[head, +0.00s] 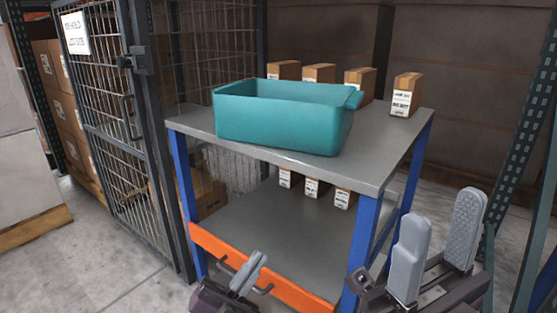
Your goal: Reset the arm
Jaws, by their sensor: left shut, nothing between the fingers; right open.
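My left gripper (249,273) is at the bottom middle, in front of the lower part of the workbench. Its fingers are together with nothing between them. My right gripper (438,245) is at the lower right, just right of the bench's front corner. Its two grey fingers point up, stand wide apart and hold nothing. Neither gripper holds an object.
A workbench (385,170) with blue legs and an orange rail (215,246) fills the middle. A teal bin (280,125) and several small cartons (402,95) stand on top. More cartons show beneath. A mesh cage door (110,110) is left; floor (110,255) is clear.

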